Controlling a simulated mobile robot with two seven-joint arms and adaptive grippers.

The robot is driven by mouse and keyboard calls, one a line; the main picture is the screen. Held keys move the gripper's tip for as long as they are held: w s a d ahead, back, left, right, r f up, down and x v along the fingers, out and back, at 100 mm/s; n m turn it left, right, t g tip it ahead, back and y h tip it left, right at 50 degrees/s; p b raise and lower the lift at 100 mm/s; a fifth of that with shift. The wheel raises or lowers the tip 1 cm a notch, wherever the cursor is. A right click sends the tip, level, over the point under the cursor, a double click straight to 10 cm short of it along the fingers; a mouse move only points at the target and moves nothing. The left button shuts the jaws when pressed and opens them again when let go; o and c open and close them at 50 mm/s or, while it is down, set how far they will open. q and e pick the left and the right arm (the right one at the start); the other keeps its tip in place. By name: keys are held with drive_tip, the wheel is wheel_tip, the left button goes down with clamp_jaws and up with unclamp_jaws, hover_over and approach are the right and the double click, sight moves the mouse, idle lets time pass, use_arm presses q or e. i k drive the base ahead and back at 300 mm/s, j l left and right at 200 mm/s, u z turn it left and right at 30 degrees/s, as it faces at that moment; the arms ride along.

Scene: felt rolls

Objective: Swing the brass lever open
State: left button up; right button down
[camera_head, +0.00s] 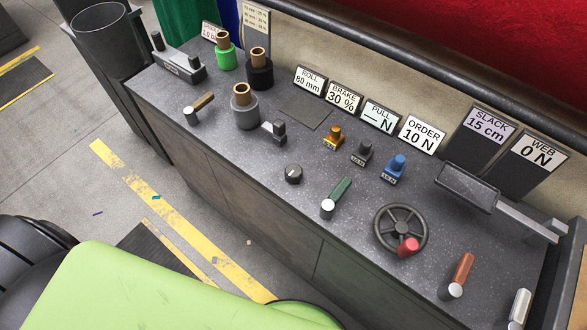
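The brass lever (203,102) is on the left part of the dark speckled console top. It has a short brownish-gold handle on a silver round pivot. The handle points from the pivot toward the back right. A green-handled lever (340,190) stands mid-console, a copper-brown one (463,268) at the right, and a silver one (520,307) at the front right corner. Neither of my grippers is in view, and nothing touches the brass lever.
A grey spool (245,113) stands just right of the brass lever, with black and green spools behind. A dark clamp-like block (182,66) lies behind it. A handwheel (388,214), a knob (293,174) and small weights fill the middle. The console front edge near the lever is clear.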

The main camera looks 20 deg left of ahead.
sight(189, 112)
drive_tip(key=u, duration=1.25)
